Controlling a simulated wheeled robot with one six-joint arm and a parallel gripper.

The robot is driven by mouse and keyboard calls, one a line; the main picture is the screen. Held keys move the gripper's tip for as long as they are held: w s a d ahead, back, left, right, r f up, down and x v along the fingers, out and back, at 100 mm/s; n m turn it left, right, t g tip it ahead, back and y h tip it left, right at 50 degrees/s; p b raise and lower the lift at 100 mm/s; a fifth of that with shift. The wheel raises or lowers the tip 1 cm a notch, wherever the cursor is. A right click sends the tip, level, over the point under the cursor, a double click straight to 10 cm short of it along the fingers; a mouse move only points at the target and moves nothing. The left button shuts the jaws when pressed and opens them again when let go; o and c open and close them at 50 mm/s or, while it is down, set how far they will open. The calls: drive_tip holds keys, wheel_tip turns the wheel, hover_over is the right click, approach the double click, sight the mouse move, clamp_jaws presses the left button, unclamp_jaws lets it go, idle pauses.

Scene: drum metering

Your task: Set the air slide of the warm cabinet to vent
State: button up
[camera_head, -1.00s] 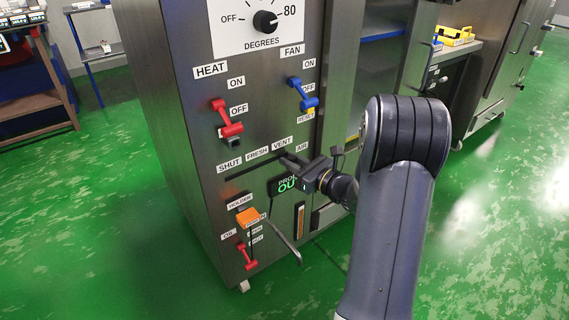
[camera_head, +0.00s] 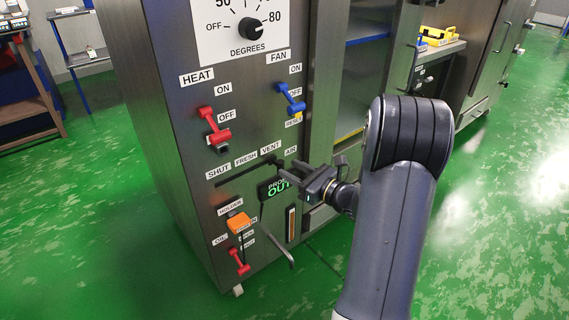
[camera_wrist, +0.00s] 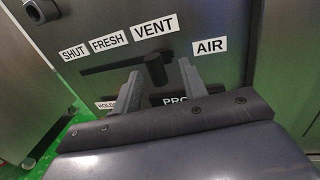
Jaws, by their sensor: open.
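The warm cabinet (camera_head: 172,130) has a dark horizontal air slot below the SHUT, FRESH and VENT labels, with AIR at its right. The air slide's dark knob (camera_wrist: 155,70) stands at the slot's right end, under the VENT label (camera_wrist: 154,26) in the wrist view. My gripper (camera_wrist: 160,72) is open, with one finger to each side of the knob in that view; I see no contact. In the head view my gripper (camera_head: 291,170) is just in front of the panel, partly covering the area right of the slot.
Nearby on the panel are the red heat switch (camera_head: 213,128), blue fan switch (camera_head: 291,98), green probe display (camera_head: 276,188), orange holder piece (camera_head: 239,223) and a lower red switch (camera_head: 239,262). A bent rod (camera_head: 283,248) sticks out below. Green floor is open at left.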

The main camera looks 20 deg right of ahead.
sight(279, 166)
drive_tip(key=p+v, duration=0.1)
drive_tip(key=v, duration=0.5)
drive_tip(key=shift+s+d, duration=0.2)
drive_tip(key=shift+s, duration=0.15)
drive_tip(key=shift+w, duration=0.1)
drive_tip(key=b+x, duration=0.2)
drive_tip(key=x, duration=0.8)
drive_tip(key=shift+w+a+f+b, duration=0.1)
drive_tip(key=shift+w+a+b, duration=0.15)
drive_tip(key=shift+a+b, duration=0.1)
drive_tip(key=shift+s+a, duration=0.1)
drive_tip(key=shift+a, duration=0.4)
